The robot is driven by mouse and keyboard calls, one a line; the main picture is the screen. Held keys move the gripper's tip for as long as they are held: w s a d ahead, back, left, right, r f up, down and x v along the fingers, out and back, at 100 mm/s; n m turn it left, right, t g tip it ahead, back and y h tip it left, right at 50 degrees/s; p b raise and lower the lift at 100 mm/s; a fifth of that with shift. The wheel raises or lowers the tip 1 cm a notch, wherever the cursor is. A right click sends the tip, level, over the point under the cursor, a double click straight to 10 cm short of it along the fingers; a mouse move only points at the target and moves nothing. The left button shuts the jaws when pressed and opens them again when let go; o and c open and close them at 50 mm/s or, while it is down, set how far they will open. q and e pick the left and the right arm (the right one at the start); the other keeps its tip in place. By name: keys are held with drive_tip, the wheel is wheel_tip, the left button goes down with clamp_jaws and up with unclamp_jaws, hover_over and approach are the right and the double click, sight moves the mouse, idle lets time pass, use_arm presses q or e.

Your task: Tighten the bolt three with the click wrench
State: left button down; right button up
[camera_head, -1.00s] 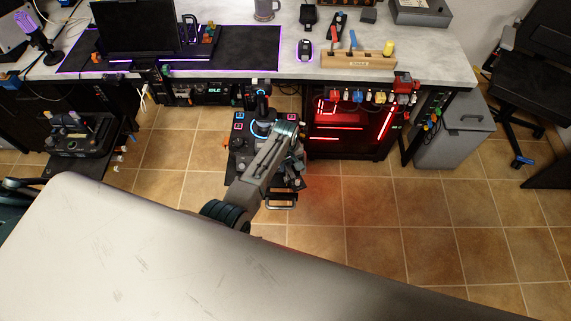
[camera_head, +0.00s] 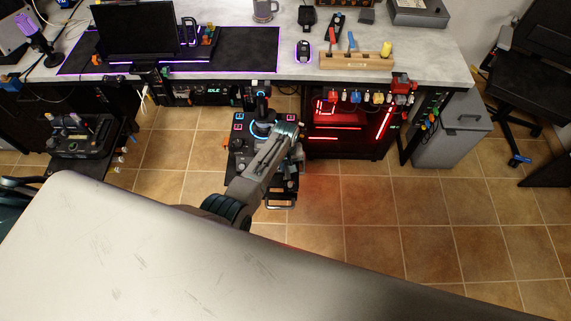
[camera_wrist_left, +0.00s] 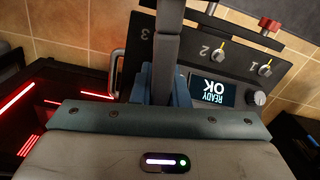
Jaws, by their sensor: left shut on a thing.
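In the left wrist view, my left gripper (camera_wrist_left: 165,85) is shut on a dark grey bar-shaped tool, the click wrench (camera_wrist_left: 167,45), which points away from the palm over a dark bolt panel (camera_wrist_left: 190,18). The panel has upside-down marks 3, 2 and 1. Bolt two (camera_wrist_left: 221,47) and bolt one (camera_wrist_left: 266,67) show with yellow marks. Bolt three is hidden behind the wrench, near the mark 3. In the head view, my left arm hides most of the gripper and wrench. My right gripper is not seen.
A joystick unit (camera_head: 240,145) with lit buttons stands below the desk (camera_head: 440,65). A red-lit computer case (camera_head: 345,145) is right of it, and a grey bin (camera_head: 455,135) farther right. Tiled floor (camera_head: 400,230) is clear in front.

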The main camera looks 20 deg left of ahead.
use_arm(q)
drive_tip(key=shift+r, duration=0.1)
drive_tip(key=shift+d+m+p, duration=0.1)
drive_tip(key=shift+m+p, duration=0.25)
drive_tip(key=shift+m, duration=0.45)
drive_tip(key=shift+d+m, duration=0.1)
drive_tip(key=shift+m, duration=0.7)
